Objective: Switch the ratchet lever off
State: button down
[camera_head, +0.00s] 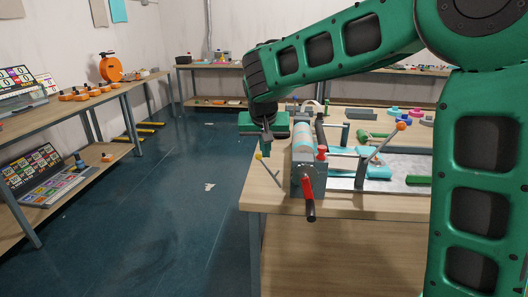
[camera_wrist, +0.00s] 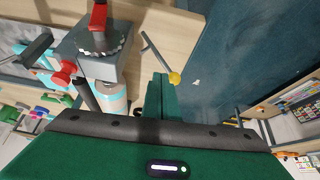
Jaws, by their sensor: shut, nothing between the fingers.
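A thin grey lever with a yellow ball tip (camera_head: 259,156) sticks out at the left side of the roller machine (camera_head: 305,172), at the bench's left end. In the wrist view its yellow ball (camera_wrist: 174,78) is just beyond and right of my fingertips. My gripper (camera_head: 267,146) is shut and empty, pointing down close to the yellow ball; I cannot tell whether they touch. The wrist view shows the shut green fingers (camera_wrist: 161,92). The machine has a toothed wheel (camera_wrist: 98,50), a red crank handle (camera_head: 307,188) and a red knob (camera_head: 321,152).
A second lever with an orange ball (camera_head: 401,126) stands on the machine's right side. Teal sheet material (camera_head: 377,170) lies by it. The wooden bench (camera_head: 362,207) holds several coloured parts behind. The floor left of the bench (camera_head: 190,200) is open.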

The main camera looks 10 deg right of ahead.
jog(key=shift+s+d+f, duration=0.2)
jog(key=shift+s+d, duration=0.15)
jog(key=shift+d, duration=0.4)
jog(key=s+d+v, duration=0.1)
jog(key=v, duration=1)
jog(key=shift+d+r, duration=0.15)
jog(key=shift+d, duration=0.55)
jog(key=shift+s, duration=0.1)
